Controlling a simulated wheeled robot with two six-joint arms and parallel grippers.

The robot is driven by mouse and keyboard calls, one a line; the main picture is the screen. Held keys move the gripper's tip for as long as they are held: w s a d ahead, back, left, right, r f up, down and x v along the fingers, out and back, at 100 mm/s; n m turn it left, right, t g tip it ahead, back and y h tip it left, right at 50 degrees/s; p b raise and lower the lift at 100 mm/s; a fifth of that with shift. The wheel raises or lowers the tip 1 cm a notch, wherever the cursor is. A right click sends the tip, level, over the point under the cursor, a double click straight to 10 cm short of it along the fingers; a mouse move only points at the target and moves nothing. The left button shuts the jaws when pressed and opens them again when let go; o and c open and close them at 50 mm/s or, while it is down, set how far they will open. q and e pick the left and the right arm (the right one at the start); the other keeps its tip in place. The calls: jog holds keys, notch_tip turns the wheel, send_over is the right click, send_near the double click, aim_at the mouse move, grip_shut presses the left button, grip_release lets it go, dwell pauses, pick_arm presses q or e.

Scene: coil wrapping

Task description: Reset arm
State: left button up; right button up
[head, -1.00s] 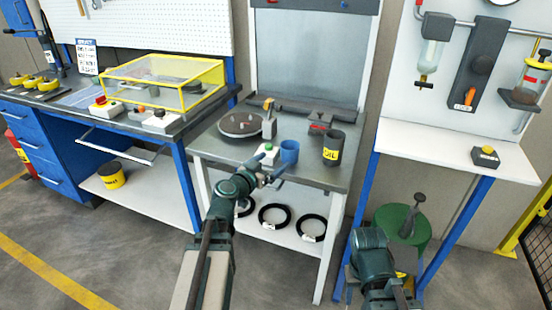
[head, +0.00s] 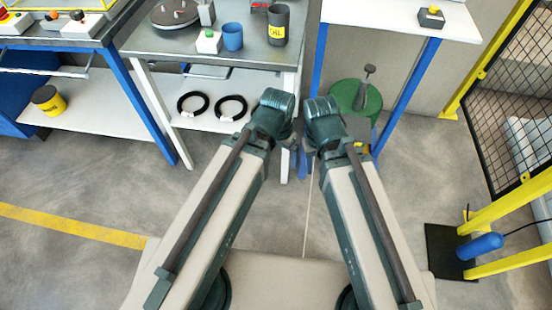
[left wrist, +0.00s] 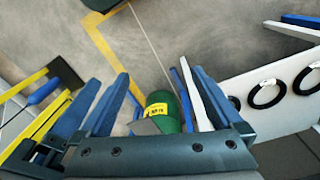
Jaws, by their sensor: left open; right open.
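In the head view both my arms reach forward from the bottom and their wrists come close together at the centre. My left gripper (head: 289,158) hangs below its wrist, small and partly hidden. My right gripper (head: 304,162) is beside it, also small and mostly hidden. In the left wrist view the blue fingers of my left gripper (left wrist: 158,77) stand wide apart with nothing between them. Both grippers are open and hold nothing that I can see.
Black coils (head: 192,104) lie on the white lower shelf (head: 160,88). Above it stand a blue cup (head: 233,37), a dark oil can (head: 278,26) and a turntable (head: 174,16). A green bin (head: 343,93) stands beyond my wrists. A yellow-framed fence (head: 515,90) is at right.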

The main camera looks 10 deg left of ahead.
pick_arm(q)
jog(key=shift+s+a+n+g+y, duration=0.2)
jog(key=shift+s+a+y, duration=0.1)
jog(key=shift+s+y, duration=0.2)
jog(key=shift+s+a+n+g+y, duration=0.25)
jog(key=shift+s+y, duration=0.15)
jog(key=shift+s, duration=0.1)
jog(key=shift+r, duration=0.1)
notch_tip(320, 180, up, 13)
jog(key=p, duration=1.3)
jog(key=shift+r, duration=0.2)
